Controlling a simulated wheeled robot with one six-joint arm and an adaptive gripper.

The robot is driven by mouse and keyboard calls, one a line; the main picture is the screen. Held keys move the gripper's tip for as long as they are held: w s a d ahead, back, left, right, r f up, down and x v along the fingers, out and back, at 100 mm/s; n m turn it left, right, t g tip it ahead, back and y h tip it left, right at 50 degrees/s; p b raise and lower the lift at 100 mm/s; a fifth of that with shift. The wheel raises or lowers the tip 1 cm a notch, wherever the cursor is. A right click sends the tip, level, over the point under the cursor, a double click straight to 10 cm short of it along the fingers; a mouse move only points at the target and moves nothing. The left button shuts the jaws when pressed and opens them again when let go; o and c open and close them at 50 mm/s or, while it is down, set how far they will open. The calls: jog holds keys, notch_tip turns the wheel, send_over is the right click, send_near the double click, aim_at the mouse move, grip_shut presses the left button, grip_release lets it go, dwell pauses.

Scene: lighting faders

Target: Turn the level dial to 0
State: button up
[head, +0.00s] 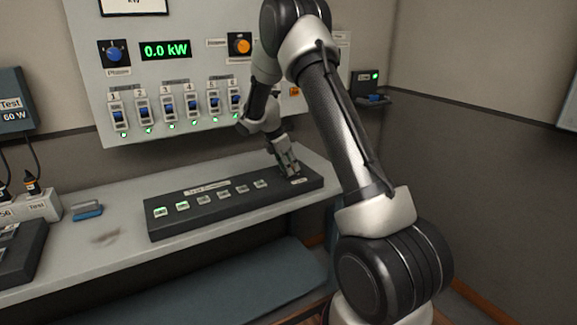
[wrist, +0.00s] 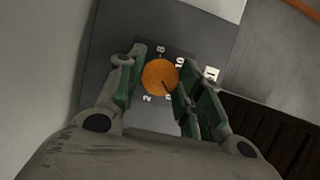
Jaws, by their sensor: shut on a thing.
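The level dial (wrist: 160,76) is a round orange knob on a dark panel, seen in the wrist view. White figures 2, 8, 10 and 0 show around it; others are hidden. A dark pointer line on the dial points toward the 0. My gripper (wrist: 160,66) has its green-padded fingers on the left and right sides of the dial and is shut on it. In the head view my gripper (head: 289,171) reaches down to the right end of the dark console (head: 168,228) and hides the dial there.
Several small switches, some lit green, line the console. The wall panel (head: 195,65) behind has a blue knob (head: 114,54), another orange knob (head: 240,44), a "0.0 kW" display (head: 166,49) and blue sliders. A blue block (head: 87,211) lies on the grey bench (head: 105,262).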

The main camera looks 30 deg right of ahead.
jog(key=o, duration=1)
jog(key=shift+o, duration=0.2)
jog(key=v, duration=1.2)
